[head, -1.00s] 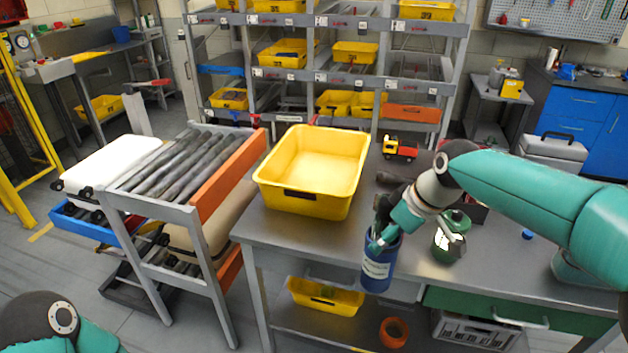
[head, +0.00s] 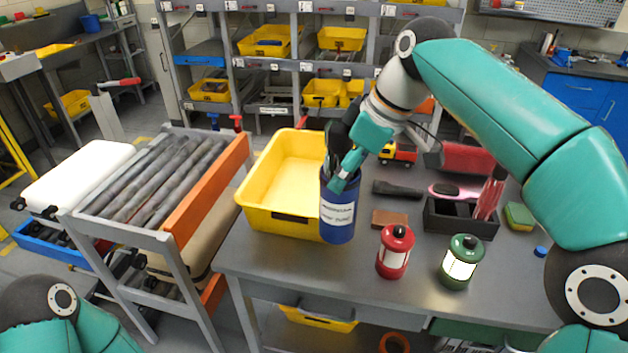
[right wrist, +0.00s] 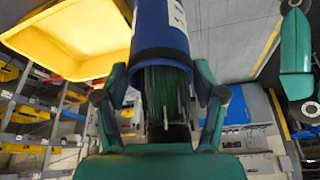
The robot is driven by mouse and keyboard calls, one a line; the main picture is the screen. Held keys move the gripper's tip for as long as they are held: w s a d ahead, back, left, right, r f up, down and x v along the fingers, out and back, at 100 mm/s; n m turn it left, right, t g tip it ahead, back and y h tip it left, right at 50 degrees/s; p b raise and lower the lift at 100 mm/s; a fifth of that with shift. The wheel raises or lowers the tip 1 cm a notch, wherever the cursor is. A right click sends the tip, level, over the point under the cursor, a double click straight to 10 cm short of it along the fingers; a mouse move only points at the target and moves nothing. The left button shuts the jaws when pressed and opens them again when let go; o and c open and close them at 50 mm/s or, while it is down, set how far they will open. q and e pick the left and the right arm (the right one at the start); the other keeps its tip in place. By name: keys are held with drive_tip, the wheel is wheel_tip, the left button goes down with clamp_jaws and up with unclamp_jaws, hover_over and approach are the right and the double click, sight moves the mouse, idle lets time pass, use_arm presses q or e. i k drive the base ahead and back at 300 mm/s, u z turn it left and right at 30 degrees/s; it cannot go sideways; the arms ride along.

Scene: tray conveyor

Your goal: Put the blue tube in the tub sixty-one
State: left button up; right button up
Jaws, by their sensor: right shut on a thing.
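A blue tube (head: 338,212) with a white label is held upright by my right gripper (head: 345,172). In the head view it overlaps the right front corner of the yellow tub (head: 262,218). The tub sits on the workbench and looks empty; its number is not readable. In the right wrist view my right gripper (right wrist: 165,100) is shut with a finger on each side of the blue tube (right wrist: 160,35), and the yellow tub (right wrist: 70,40) is beside it. My left gripper is not in view; only part of my left arm shows at the lower left.
A red lantern (head: 395,250) and a green lantern (head: 462,262) stand on the bench (head: 300,262) right of the tube. A black holder (head: 460,218), brown block (head: 390,218) and toy truck (head: 398,153) lie behind. A roller rack (head: 150,185) stands left of the tub.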

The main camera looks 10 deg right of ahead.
sight(313, 207)
drive_tip(key=i, duration=0.95)
drive_tip(key=u, duration=0.1)
